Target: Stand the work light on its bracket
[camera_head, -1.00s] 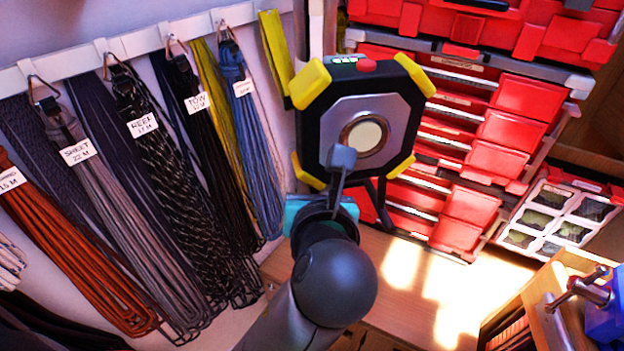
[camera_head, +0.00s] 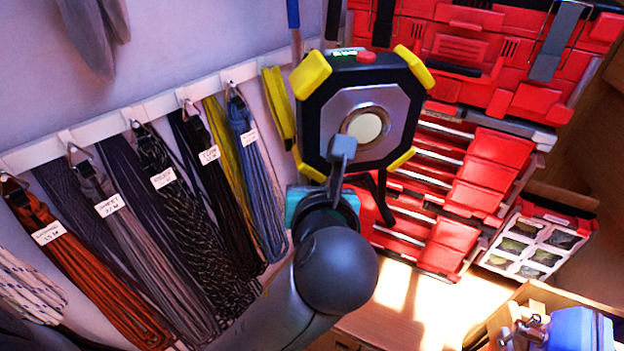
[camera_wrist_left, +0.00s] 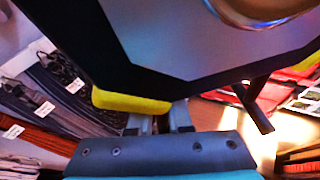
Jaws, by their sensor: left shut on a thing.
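The work light (camera_head: 362,120) is a black square lamp with yellow corner bumpers, a grey face and a round lens. It is up in the air in the head view, in front of the red cases. My left gripper (camera_head: 341,160) is shut on it at its lower edge. A dark bracket leg (camera_head: 381,198) sticks out below the lamp. The left wrist view shows the lamp's face (camera_wrist_left: 190,45) very close, the bracket leg (camera_wrist_left: 254,103) at right and my gripper's fingers (camera_wrist_left: 163,120) under the lamp. The hold itself is partly hidden. My right gripper is not in view.
Labelled coiled lines (camera_head: 165,205) hang from a white rail (camera_head: 150,108) on the left wall. Red drawer cases (camera_head: 480,180) stand behind and right of the lamp. A sunlit wooden bench top (camera_head: 400,310) has clear room below. A blue object (camera_head: 578,330) is at the lower right.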

